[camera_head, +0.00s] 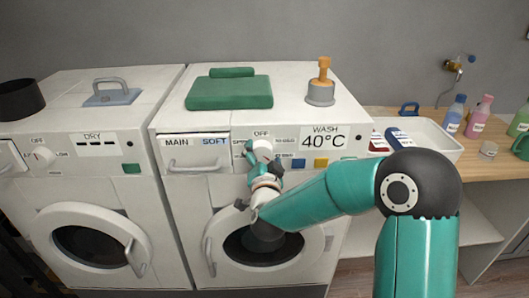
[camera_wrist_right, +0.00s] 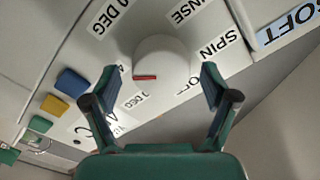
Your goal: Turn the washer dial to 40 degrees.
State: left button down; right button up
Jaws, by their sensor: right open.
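The washer dial (camera_wrist_right: 161,62) is a round white knob with a red pointer mark, on the white front panel of the washing machine (camera_head: 215,225). In the right wrist view the red mark points left, towards partly hidden degree labels; I cannot tell exactly which one. My right gripper (camera_wrist_right: 160,80) is open, its two fingers on either side of the dial's near part; I cannot tell whether they touch it. In the head view the right gripper (camera_head: 263,160) is at the panel and partly covers the dial. A sign (camera_head: 323,138) reads "WASH 40°C". My left gripper is out of view.
A dryer (camera_head: 90,190) stands to the left. Green folded cloth (camera_head: 228,92) and a stamp-like wooden-handled object (camera_head: 321,85) sit on the washer. Blue (camera_wrist_right: 71,82) and yellow (camera_wrist_right: 54,105) buttons are beside the dial.

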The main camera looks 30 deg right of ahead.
jog(key=c, duration=1.2)
jog(key=shift+f+n+b, duration=0.2)
jog(key=shift+n+b, duration=0.2)
jog(key=shift+b, duration=0.35)
jog(key=shift+r+n+b, duration=0.1)
jog(key=shift+n+b, duration=0.3)
jog(key=shift+n, duration=0.1)
jog(key=shift+r, duration=0.1)
jog(key=o, duration=1.2)
